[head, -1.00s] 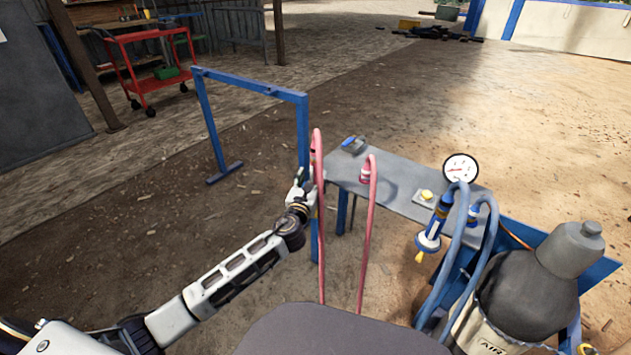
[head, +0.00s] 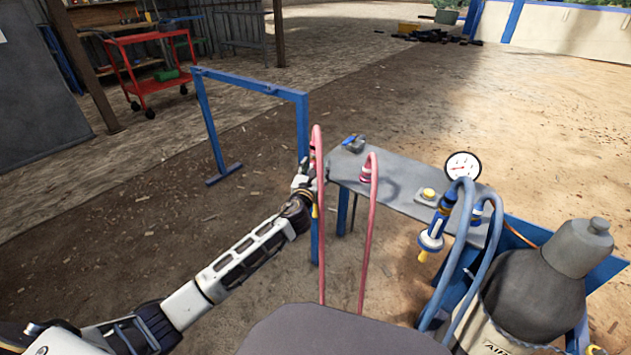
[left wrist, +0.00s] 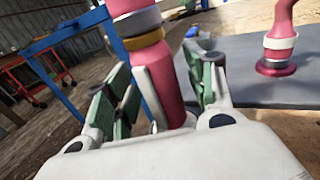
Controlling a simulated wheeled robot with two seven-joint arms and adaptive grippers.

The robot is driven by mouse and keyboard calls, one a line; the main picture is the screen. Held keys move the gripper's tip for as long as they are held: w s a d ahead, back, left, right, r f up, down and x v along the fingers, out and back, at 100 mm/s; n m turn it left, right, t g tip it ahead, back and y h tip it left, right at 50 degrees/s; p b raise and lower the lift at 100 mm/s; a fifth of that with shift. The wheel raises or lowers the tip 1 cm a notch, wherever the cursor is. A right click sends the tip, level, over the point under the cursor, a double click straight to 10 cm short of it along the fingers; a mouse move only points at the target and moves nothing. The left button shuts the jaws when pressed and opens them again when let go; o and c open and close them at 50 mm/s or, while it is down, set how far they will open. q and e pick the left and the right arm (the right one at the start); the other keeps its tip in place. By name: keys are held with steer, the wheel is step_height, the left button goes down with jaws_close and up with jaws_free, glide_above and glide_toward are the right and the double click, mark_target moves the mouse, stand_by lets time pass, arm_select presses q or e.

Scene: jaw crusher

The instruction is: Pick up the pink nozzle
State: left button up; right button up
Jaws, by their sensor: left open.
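The pink nozzle (left wrist: 167,78) hangs at the end of a pink hose beside the blue frame, left of the grey table. It has a yellow and a grey band. In the head view it (head: 313,158) is small and partly hidden by my left gripper (head: 307,174). In the left wrist view my left gripper (left wrist: 163,92) is open, with its green-padded fingers on either side of the nozzle's pink body. Gaps show at the pads, and whether either one touches is hard to tell. My right gripper is not in view.
The grey table (head: 405,190) carries a second pink fitting (head: 367,172), a gauge (head: 462,167) and a yellow button (head: 428,194). A blue-white tool (head: 432,238) hangs at its front by blue hoses. A dark air tank (head: 535,285) stands at right. The blue frame (head: 250,88) is close to my left gripper.

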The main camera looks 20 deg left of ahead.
arm_select(q)
steer(key=shift+w, duration=0.1)
stand_by(0.4)
jaws_close()
steer(key=shift+r, duration=0.15)
